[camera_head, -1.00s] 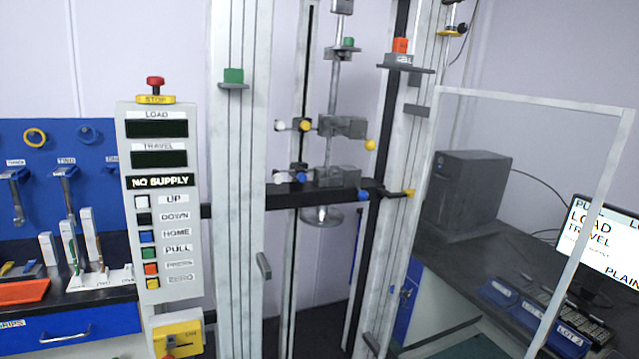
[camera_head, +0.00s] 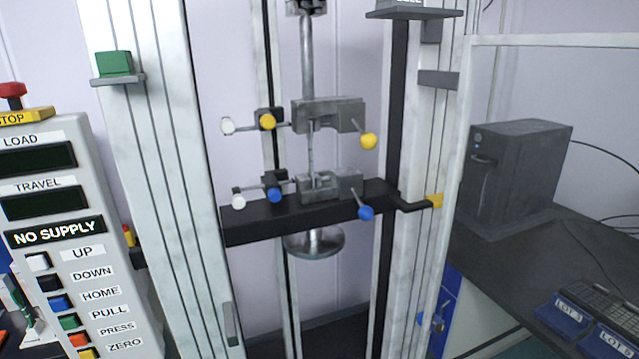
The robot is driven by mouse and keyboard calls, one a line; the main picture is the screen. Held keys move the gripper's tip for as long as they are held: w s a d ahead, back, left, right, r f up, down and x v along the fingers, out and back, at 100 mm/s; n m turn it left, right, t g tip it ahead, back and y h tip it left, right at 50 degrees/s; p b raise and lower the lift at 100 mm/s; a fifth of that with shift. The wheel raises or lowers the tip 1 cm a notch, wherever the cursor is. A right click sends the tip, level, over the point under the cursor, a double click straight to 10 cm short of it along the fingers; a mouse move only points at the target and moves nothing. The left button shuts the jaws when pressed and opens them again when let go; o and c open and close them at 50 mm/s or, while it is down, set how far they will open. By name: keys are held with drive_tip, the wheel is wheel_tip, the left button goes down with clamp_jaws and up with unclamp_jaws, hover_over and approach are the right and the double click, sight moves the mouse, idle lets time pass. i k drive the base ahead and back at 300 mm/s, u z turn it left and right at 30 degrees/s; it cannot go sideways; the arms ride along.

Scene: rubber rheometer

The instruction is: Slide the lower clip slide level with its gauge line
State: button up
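Two small black clip slides sit one above the other at the rear black rail, left of the grips. The lower clip slide (camera_head: 271,187) has a blue knob and a rod ending in a white ball (camera_head: 238,201). It is just above the black crosshead, beside the lower grip (camera_head: 329,187). The upper clip slide (camera_head: 268,115) has a yellow knob and a white ball (camera_head: 227,126), beside the upper grip (camera_head: 328,114). A thin grey piece (camera_head: 310,150) runs between the grips. I cannot make out a gauge line on it. My gripper is not in view.
The black crosshead (camera_head: 240,224) spans between the pale columns. Grip levers with yellow (camera_head: 368,141) and blue (camera_head: 365,212) balls stick out at right. A control panel (camera_head: 60,250) reads NO SUPPLY at left. An open clear guard frame (camera_head: 560,40) stands at right.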

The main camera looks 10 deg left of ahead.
sight(270, 178)
drive_tip(key=u, duration=0.25)
drive_tip(key=i, duration=0.95)
drive_tip(key=u, duration=0.6)
